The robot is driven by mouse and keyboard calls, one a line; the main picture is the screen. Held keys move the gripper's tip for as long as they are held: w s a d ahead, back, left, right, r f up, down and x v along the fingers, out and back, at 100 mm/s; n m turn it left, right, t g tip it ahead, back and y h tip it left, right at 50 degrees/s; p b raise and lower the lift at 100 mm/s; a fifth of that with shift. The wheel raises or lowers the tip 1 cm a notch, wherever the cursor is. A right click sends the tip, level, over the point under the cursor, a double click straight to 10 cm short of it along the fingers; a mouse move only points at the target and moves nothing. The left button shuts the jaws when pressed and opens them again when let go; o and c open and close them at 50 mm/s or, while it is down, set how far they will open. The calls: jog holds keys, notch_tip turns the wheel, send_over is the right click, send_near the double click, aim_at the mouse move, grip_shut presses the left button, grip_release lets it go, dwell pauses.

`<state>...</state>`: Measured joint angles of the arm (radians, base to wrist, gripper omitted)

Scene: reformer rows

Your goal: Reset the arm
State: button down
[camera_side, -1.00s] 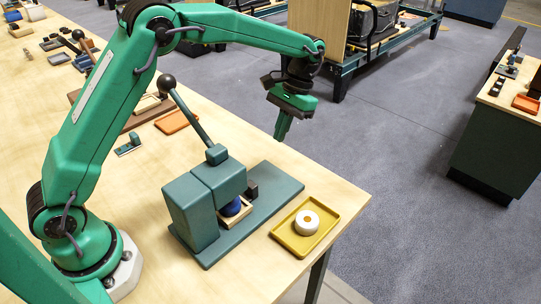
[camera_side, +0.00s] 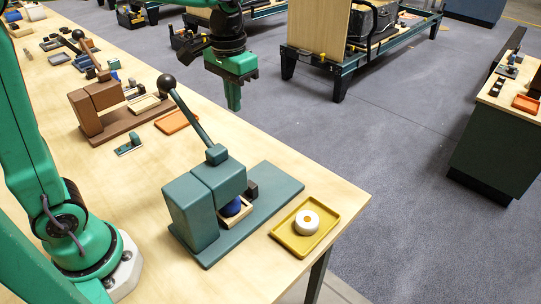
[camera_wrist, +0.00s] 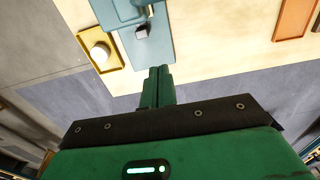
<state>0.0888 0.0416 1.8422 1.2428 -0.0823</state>
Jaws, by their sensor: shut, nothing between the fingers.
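My gripper (camera_side: 233,100) hangs in the air past the far edge of the workbench in the side view, its fingers pointing down. In the wrist view its green fingers (camera_wrist: 160,72) are together with nothing between them. The green lever press (camera_side: 204,195) stands on the bench, its black-knobbed lever tilted up and to the left. A dark blue piece sits in a small wooden tray (camera_side: 240,216) under the press head. In the wrist view the yellow tray (camera_wrist: 84,42) and the press base (camera_wrist: 157,58) lie beyond the fingers.
A brown press (camera_side: 95,104) and an orange tray (camera_side: 170,127) stand farther along the bench (camera_side: 140,210). A small green fixture (camera_side: 130,145) lies near them. Other workstations stand across the grey floor (camera_side: 370,130), which is open beyond the bench edge.

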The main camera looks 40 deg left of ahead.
jog(key=s+t, duration=0.1)
jog(key=s, duration=0.1)
jog(key=s+a+r+t, duration=0.1)
jog(key=s, duration=0.2)
jog(key=s+a+r, duration=0.1)
jog(key=s, duration=0.2)
jog(key=shift+s+t, duration=0.1)
jog(key=shift+t, duration=0.3)
jog(key=s+a+f+t, duration=0.1)
jog(key=s+f+t, duration=0.1)
jog(key=s, duration=0.5)
jog(key=shift+a+t, duration=0.2)
jog(key=shift+t, duration=0.1)
jog(key=shift+f, duration=0.1)
